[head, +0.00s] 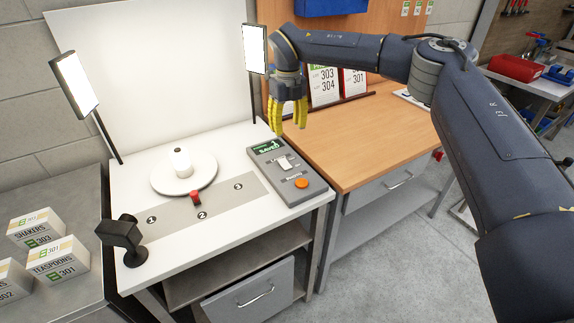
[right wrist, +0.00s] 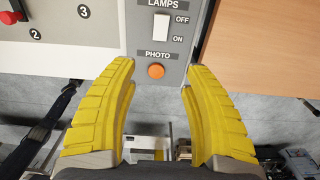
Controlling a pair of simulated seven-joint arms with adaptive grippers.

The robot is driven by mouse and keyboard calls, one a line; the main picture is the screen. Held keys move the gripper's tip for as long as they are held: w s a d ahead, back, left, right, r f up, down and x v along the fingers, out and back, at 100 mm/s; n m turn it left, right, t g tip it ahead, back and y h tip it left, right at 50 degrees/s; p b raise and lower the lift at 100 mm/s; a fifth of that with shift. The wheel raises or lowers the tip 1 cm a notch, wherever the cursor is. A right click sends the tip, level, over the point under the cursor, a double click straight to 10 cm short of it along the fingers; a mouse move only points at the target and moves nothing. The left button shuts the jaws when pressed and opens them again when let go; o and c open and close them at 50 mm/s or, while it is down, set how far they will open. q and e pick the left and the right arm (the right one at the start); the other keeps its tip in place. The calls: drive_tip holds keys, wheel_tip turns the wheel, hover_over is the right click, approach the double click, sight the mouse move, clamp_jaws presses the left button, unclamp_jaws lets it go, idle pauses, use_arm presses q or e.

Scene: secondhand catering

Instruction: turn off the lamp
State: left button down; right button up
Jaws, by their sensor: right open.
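Two lit lamp panels stand at the white photo table, the left lamp (head: 74,84) and the right lamp (head: 255,49). A grey control box (head: 263,177) lies at the table's right side, its green screen reading "SAVED". Its white lamps switch (head: 285,163) also shows in the right wrist view (right wrist: 161,26), with OFF and ON labels beside it. Below it is the orange photo button (right wrist: 156,71). My right gripper (head: 289,127) is open and empty, its yellow fingers pointing down above the box's far right side. I cannot tell contact. My left gripper is out of view.
A white shaker stands on the round turntable (head: 161,186), with a red piece (head: 196,197) in front. A black camera (head: 122,236) stands at the front left. Labelled boxes (head: 58,262) sit at left. The wooden bench (head: 358,145) has clear room at right.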

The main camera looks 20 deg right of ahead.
sight(288, 167)
wheel_tip(288, 167, down, 15)
drive_tip(key=shift+f, duration=0.15)
idle(0.4)
drive_tip(key=shift+c, duration=0.6)
clamp_jaws()
